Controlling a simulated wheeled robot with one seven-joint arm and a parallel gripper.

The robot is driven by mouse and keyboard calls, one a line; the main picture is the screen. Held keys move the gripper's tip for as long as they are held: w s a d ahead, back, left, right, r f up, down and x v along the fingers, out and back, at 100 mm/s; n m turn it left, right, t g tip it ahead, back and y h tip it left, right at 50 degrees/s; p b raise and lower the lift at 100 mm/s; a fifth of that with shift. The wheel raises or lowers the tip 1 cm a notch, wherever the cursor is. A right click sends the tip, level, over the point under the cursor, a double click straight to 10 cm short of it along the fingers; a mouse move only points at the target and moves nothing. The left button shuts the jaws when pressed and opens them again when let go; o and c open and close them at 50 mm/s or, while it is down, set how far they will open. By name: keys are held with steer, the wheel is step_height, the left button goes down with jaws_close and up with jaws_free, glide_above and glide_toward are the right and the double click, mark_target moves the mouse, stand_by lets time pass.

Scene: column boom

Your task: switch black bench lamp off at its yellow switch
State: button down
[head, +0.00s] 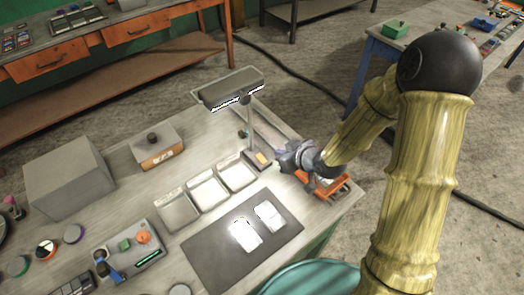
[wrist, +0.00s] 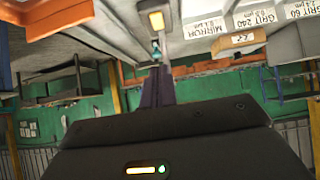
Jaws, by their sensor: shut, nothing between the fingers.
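The black bench lamp (head: 236,86) stands on the grey bench in the head view, its dark head held out on a thin post. Bright white strips show along the head's lower edge, so it looks lit. Its yellow switch (head: 262,157) is on the base at the post's foot. In the wrist view the yellow switch (wrist: 156,20) is near the top centre, beyond my fingers. My gripper (head: 284,158) is just right of the base, with its fingers pointing toward it. In the wrist view my gripper (wrist: 156,72) has its fingers together and empty. Contact with the switch cannot be told.
Pale trays (head: 208,191) lie left of the lamp base. A dark mat (head: 205,248) with two bright plates is in front. An orange item (head: 330,188) lies close beneath my wrist. A grey box (head: 75,182) and a smaller box (head: 156,147) stand farther left.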

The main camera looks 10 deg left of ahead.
steer(key=shift+a+r, duration=0.1)
steer(key=shift+a, duration=0.3)
steer(key=p, duration=0.2)
glide_above(262, 160)
steer(key=s, duration=0.1)
steer(key=f, duration=0.5)
steer(key=shift+d+f, duration=0.3)
steer(key=shift+d, duration=0.05)
steer(key=f, duration=0.2)
steer(key=p, duration=0.1)
steer(key=shift+w+a+f, duration=0.25)
steer(key=shift+w+f, duration=0.05)
steer(key=shift+f, duration=0.1)
steer(key=shift+w+a+f, duration=0.1)
steer(key=shift+f, duration=0.75)
